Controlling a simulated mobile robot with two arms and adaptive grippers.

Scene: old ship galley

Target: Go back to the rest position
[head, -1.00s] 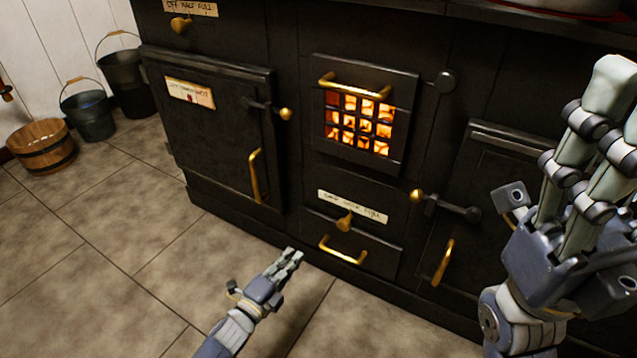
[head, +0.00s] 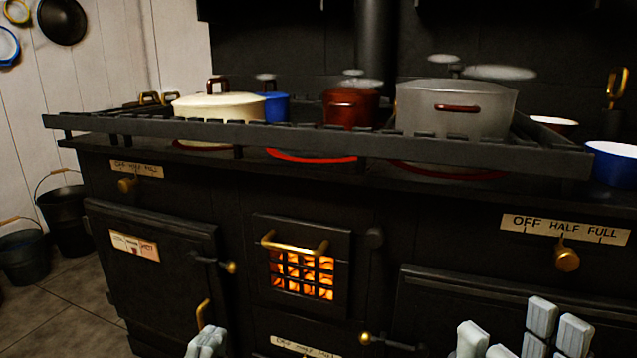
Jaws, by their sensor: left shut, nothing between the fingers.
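My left gripper (head: 207,342) shows at the bottom edge of the head view, left of centre, in front of the stove's lower left part. Its grey fingers are together with nothing between them. The rest of that hand and arm is below the frame. My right gripper (head: 522,338) is at the bottom right, in front of the stove's right door. No held object shows in either hand.
A black stove (head: 165,205) fills the middle, with a glowing fire grate (head: 302,275). A railed top holds a cream pot (head: 218,106), a red-brown pot (head: 350,108) and a grey pot (head: 455,112). Buckets (head: 22,258) stand on the floor at left.

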